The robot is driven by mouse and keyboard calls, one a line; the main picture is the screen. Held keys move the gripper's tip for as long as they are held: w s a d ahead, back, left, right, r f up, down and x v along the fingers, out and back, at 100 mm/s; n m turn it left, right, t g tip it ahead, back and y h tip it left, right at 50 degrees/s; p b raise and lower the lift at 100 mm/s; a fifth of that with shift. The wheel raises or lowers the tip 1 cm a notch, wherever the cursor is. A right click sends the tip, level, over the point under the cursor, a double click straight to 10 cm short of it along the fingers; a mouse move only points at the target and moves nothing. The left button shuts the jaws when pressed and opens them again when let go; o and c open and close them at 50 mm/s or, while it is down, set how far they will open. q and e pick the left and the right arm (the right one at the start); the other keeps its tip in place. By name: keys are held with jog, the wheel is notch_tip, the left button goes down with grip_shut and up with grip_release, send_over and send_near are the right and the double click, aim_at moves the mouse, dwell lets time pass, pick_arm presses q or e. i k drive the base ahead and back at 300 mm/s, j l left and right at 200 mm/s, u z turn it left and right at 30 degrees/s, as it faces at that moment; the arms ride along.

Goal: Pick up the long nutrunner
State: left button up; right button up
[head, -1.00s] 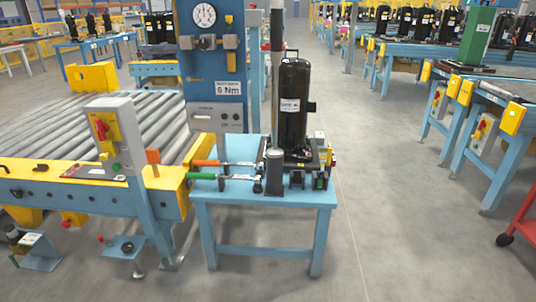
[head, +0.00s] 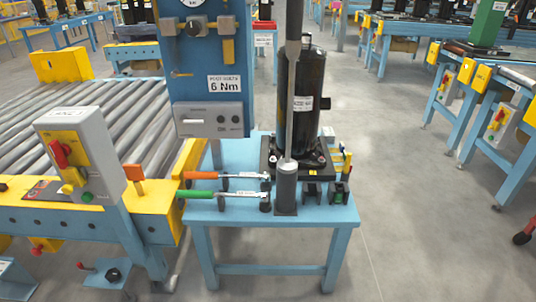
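A long upright grey rod (head: 293,90) stands in a dark cylindrical holder (head: 286,188) on the blue table (head: 240,150). It appears to be the long nutrunner; its top runs beyond the upper edge of the head view. The rod passes in front of a black compressor (head: 314,100), which sits on a dark base. Two wrench-like tools lie level to the left of the holder, one with an orange handle (head: 202,175) and one with a green handle (head: 196,194). Neither of my grippers is in view.
A blue panel (head: 205,80) marked 6 Nm rises behind the table. A roller conveyor (head: 90,110) with a grey switch box (head: 75,150) stands at the left. More blue conveyors (head: 455,85) stand at the right. The floor between them (head: 405,200) is clear.

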aim_at(294, 8)
jog(key=i+l+u, duration=0.15)
jog(key=l, duration=0.35)
jog(key=i+l+u, duration=0.15)
jog(key=l, duration=0.4)
jog(key=i+l+u, duration=0.1)
jog(key=l, duration=0.45)
jog(key=i+l+u, duration=0.15)
jog(key=l, duration=0.45)
